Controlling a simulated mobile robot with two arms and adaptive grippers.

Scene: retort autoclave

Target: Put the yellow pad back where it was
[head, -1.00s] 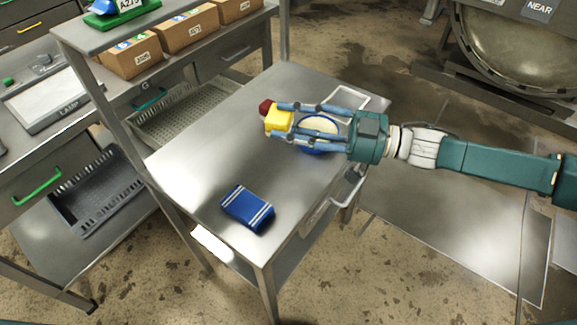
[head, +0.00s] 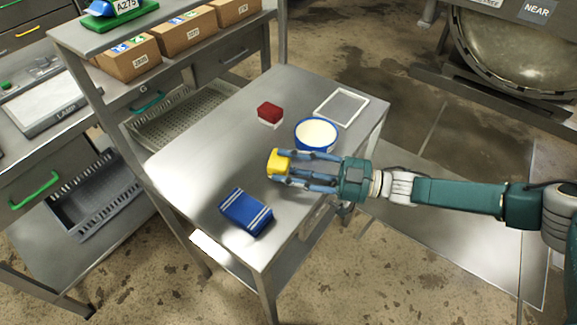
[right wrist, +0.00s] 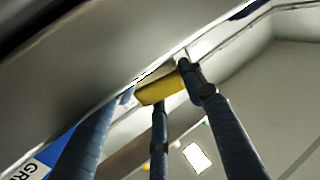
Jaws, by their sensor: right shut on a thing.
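My right gripper (head: 290,170) reaches in from the right over the steel table and is shut on the yellow pad (head: 278,161). The pad is at the fingertips, between the blue folded cloth and the blue-rimmed bowl. In the right wrist view the yellow pad (right wrist: 160,89) is between the dark fingers, close to the steel surface. I cannot tell whether it touches the table. My left gripper is not in view.
The steel table (head: 190,165) also holds a red-and-white block (head: 270,112), a white-filled blue bowl (head: 316,133), a white rectangular frame (head: 342,106) and a blue striped cloth (head: 246,211). Cardboard boxes (head: 130,63) stand on the shelf behind. The table's left part is clear.

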